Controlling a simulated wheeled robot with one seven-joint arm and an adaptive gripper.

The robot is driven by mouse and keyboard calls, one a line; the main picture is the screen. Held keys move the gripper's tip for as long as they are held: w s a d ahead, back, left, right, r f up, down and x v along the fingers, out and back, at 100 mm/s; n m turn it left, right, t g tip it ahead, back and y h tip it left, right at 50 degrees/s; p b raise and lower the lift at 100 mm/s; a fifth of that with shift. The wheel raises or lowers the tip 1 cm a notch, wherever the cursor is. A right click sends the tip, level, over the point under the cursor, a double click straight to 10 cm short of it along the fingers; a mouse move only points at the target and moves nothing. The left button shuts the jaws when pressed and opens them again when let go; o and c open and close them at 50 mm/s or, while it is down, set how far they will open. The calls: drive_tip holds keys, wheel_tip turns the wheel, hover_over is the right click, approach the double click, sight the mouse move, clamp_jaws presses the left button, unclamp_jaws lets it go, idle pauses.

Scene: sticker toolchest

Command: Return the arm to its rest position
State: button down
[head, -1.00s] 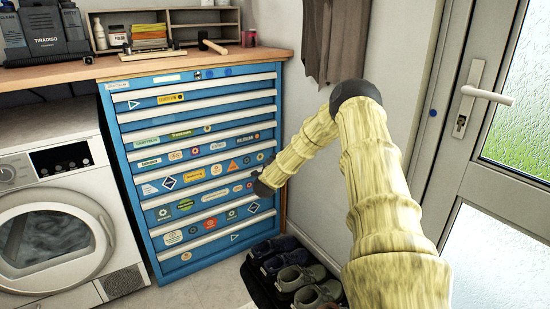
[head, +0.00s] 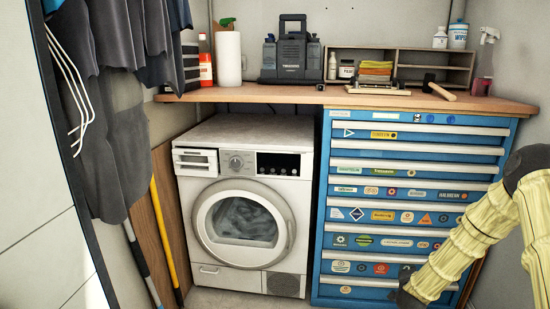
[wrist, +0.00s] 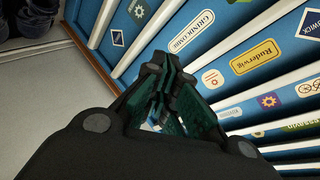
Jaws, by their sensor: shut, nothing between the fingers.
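My arm (head: 465,240), in a pale ribbed cover, reaches in from the right edge of the head view. It bends down toward the lower drawers of the blue tool chest (head: 325,225). My gripper (head: 408,300) is partly seen at the bottom of the head view, in front of the chest. In the wrist view my gripper (wrist: 165,75) has its dark fingers together with nothing between them. The chest's drawer fronts (wrist: 225,60), with stickers and white handles, fill the background there. The drawers in view look shut. I cannot tell the exact gap between fingertips and chest.
A washing machine (head: 243,210) stands left of the chest. A wooden worktop (head: 290,94) runs above both, holding a toolbox (head: 291,58), bottles and a hammer (head: 438,89). Dark clothes (head: 110,130) hang at left beside a yellow pole (head: 166,240). Shoes (wrist: 28,20) show in the wrist view.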

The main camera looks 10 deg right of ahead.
drive_tip(key=s+a+f+n+g+y, duration=0.1)
drive_tip(key=s+a+f+n+y, duration=0.15)
drive_tip(key=s+a+f, duration=0.45)
drive_tip(key=s+a+f+n+g+y, duration=0.2)
drive_tip(key=s+a+f+n, duration=0.15)
drive_tip(key=s+a, duration=0.4)
drive_tip(key=s+a+f+n+g+y, duration=0.15)
drive_tip(key=s+a+f+n, duration=0.3)
drive_tip(key=a, duration=0.55)
drive_tip(key=s+a+f+n+g+y, duration=0.1)
drive_tip(key=s+a+n+g, duration=0.2)
drive_tip(key=s, duration=0.7)
drive_tip(key=s+a+f+n+g, duration=0.15)
drive_tip(key=s+a, duration=0.35)
drive_tip(key=s, duration=0.5)
drive_tip(key=s+a+f+n+g+y, duration=0.1)
drive_tip(key=s+a+n+g, duration=0.15)
drive_tip(key=s, duration=0.75)
wheel_tip(320, 180, up, 28)
drive_tip(key=p, duration=2.8)
drive_tip(key=shift+w+a+r+n, duration=0.2)
drive_tip(key=shift+w+a+n, duration=0.15)
drive_tip(key=shift+w, duration=0.1)
